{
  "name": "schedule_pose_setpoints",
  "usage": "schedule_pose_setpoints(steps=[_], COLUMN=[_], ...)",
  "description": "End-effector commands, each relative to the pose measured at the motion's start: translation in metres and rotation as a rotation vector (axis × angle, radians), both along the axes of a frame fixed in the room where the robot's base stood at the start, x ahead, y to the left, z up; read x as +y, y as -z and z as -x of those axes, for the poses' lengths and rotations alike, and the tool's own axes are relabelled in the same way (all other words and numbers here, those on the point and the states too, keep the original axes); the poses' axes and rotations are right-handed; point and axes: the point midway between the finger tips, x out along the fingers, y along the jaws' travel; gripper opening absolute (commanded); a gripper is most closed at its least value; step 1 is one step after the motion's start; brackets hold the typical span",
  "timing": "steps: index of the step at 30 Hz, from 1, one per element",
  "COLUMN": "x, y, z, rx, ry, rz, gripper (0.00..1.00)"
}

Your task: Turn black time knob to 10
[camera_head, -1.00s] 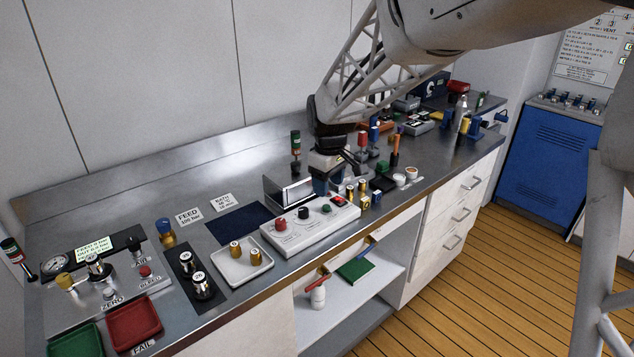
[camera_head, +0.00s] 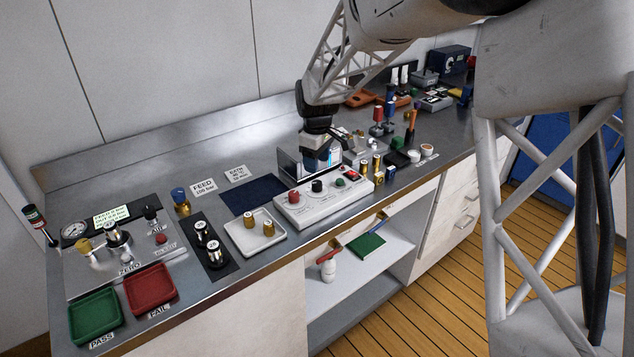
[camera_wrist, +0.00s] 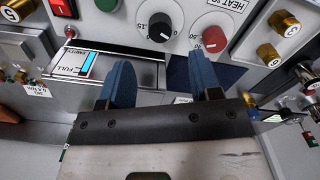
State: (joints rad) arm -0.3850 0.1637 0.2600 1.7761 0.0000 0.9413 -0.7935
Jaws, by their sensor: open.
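The black time knob (camera_head: 317,185) sits on the white control panel (camera_head: 330,203), between a red knob (camera_head: 293,196) and a green knob (camera_head: 339,182). In the wrist view the black knob (camera_wrist: 160,27) is at the top centre, with a "15" marking at its left. I cannot tell its exact setting. My gripper (camera_head: 324,163) is above and behind the panel. Its two blue fingers (camera_wrist: 163,70) are apart and empty, pointing toward the knob without touching it. The red knob (camera_wrist: 212,38) is to the right in the wrist view.
A display with a blue level bar (camera_wrist: 87,63) stands behind the panel, close to the left finger. A red switch (camera_head: 352,173) is at the panel's right end. A white tray (camera_head: 240,240) with brass pieces lies left; several small brass pieces stand right.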

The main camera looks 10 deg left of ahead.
Motion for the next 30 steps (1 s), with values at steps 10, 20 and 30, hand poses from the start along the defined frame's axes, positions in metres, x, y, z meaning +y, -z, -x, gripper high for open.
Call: schedule_pose_setpoints(steps=[10, 20, 30], x=[0.000, 0.000, 0.000], y=[0.028, 0.066, 0.077], z=[0.000, 0.000, 0.000], rx=[0.001, 0.001, 0.001], ry=[0.000, 0.001, 0.001], rz=[0.001, 0.001, 0.001], gripper=[0.58, 0.58, 0.58])
